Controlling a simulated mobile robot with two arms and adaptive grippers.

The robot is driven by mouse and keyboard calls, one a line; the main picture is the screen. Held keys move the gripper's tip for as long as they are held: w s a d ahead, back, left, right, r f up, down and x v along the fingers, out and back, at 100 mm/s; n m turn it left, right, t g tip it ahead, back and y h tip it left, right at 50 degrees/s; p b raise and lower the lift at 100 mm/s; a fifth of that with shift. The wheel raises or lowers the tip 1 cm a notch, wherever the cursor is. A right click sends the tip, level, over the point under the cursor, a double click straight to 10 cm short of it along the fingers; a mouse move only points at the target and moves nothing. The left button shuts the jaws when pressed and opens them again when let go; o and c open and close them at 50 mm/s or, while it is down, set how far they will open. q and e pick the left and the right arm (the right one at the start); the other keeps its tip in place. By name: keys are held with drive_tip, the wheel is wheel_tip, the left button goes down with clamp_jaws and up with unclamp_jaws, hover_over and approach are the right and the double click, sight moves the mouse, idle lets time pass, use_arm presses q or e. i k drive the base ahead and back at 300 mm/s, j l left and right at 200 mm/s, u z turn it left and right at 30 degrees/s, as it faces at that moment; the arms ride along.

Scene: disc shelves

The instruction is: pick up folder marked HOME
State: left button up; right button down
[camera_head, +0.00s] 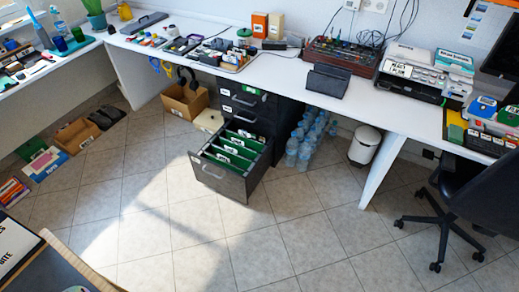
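Several green hanging folders (236,152) stand upright in the pulled-out bottom drawer (216,178) of a dark filing cabinet (250,100) under the white desk. They carry small white labels, too small to read, so I cannot tell which folder is marked HOME. The drawer's front has a metal handle and faces the open floor. The lower parts of the folders are hidden inside the drawer. Neither of my grippers is in view.
Water bottles (305,140) and a white bin (364,146) stand right of the cabinet. A cardboard box (184,100) is on its left. A black office chair (470,190) is at the right. The tiled floor (240,250) before the drawer is clear. A table edge (70,258) shows lower left.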

sight(235, 144)
drive_tip(key=i+z, duration=0.3)
drive_tip(key=i, duration=0.2)
drive_tip(key=i+j+z, duration=0.3)
drive_tip(key=i, duration=0.25)
